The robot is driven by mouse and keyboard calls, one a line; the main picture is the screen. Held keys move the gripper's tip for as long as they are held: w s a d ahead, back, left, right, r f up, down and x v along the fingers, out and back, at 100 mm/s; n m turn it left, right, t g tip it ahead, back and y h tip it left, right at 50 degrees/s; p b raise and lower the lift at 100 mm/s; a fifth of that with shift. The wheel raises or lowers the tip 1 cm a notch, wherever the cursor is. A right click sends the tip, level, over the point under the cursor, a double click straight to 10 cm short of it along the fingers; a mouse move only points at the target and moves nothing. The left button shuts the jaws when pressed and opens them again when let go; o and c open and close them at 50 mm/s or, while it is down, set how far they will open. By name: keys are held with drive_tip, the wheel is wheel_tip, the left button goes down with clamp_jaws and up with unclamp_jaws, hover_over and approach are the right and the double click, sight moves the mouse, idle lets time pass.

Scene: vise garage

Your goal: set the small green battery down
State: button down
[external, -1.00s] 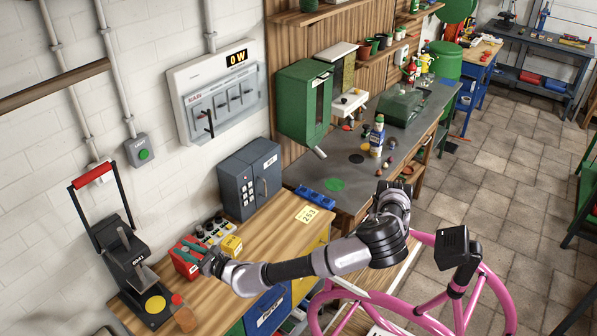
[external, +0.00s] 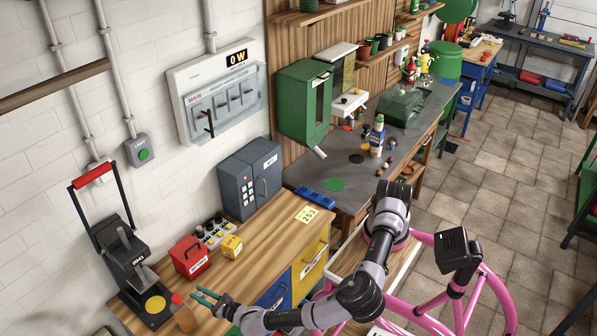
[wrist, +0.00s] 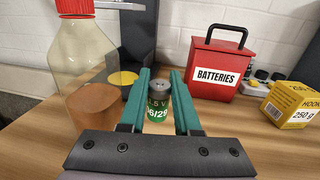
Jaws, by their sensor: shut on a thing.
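The small green battery (wrist: 158,104), with a dark grey top and white lettering, stands upright between the teal fingers of my gripper (wrist: 159,88) in the wrist view. My gripper is shut on it. In the external view my gripper (external: 206,298) is low over the front of the wooden bench (external: 262,250), just right of the bottle. The battery cannot be made out there. Whether its base touches the wood cannot be told.
A bottle with a red cap (wrist: 85,60) is close on the left. A red batteries box (wrist: 218,68) stands behind on the right, with a yellow box (wrist: 292,104) beside it. A black press with a yellow disc (external: 155,304) is at the left. Bare wood lies between.

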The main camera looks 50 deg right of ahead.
drive_tip(key=shift+f, duration=2.25)
drive_tip(key=c, duration=0.6)
unclamp_jaws()
drive_tip(key=shift+f, duration=0.1)
drive_tip(key=s, duration=0.4)
drive_tip(key=s+d, duration=0.1)
drive_tip(key=s, duration=0.3)
drive_tip(key=s+d, duration=0.1)
drive_tip(key=s, duration=0.2)
drive_tip(key=shift+s, duration=0.4)
